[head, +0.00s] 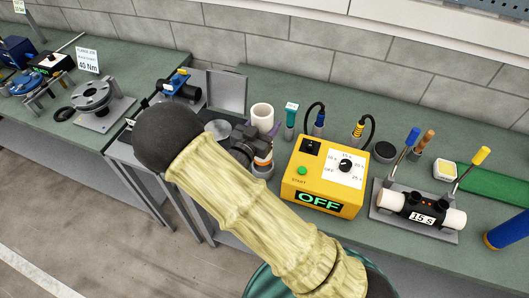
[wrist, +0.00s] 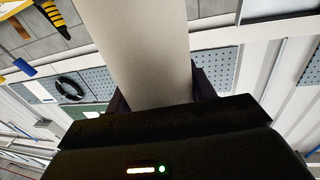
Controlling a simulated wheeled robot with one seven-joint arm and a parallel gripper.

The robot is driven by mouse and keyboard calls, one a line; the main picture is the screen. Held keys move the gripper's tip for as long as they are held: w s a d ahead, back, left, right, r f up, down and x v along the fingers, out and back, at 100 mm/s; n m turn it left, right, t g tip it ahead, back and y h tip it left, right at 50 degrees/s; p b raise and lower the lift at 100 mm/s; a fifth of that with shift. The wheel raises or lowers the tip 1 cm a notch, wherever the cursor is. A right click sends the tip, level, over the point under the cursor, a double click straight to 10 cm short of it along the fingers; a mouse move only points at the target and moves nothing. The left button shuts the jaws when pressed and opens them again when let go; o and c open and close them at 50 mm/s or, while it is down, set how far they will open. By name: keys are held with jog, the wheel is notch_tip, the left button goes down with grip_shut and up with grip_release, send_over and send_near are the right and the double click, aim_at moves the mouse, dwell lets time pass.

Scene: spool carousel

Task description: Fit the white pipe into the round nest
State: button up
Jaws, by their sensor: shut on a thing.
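The white pipe (head: 262,116) is upright in the head view, its open top end showing. My gripper (head: 264,132) is shut around it. In the wrist view the pipe (wrist: 150,50) stands large between my dark fingers (wrist: 160,98). I cannot tell for sure which thing is the round nest. A dark round piece (head: 385,152) sits on the bench right of the yellow box, and a grey disc (head: 218,129) shows left of my gripper.
A yellow control box (head: 325,175) reading OFF stands right of my gripper, with two cabled plugs behind it. A clamp fixture (head: 418,210) holds a black coupler with white ends, labelled 15 S. A flanged grey part (head: 92,95) stands on the left bench. A block wall runs behind.

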jog(key=shift+w+d+f+b, duration=0.1)
jog(key=shift+f+b, duration=0.65)
jog(key=shift+f, duration=1.15)
jog(key=shift+f+b, duration=1.2)
jog(key=shift+f, duration=0.65)
jog(key=shift+f, duration=0.2)
jog(key=o, duration=1.3)
jog(key=shift+c, duration=0.2)
jog(key=shift+r, duration=0.1)
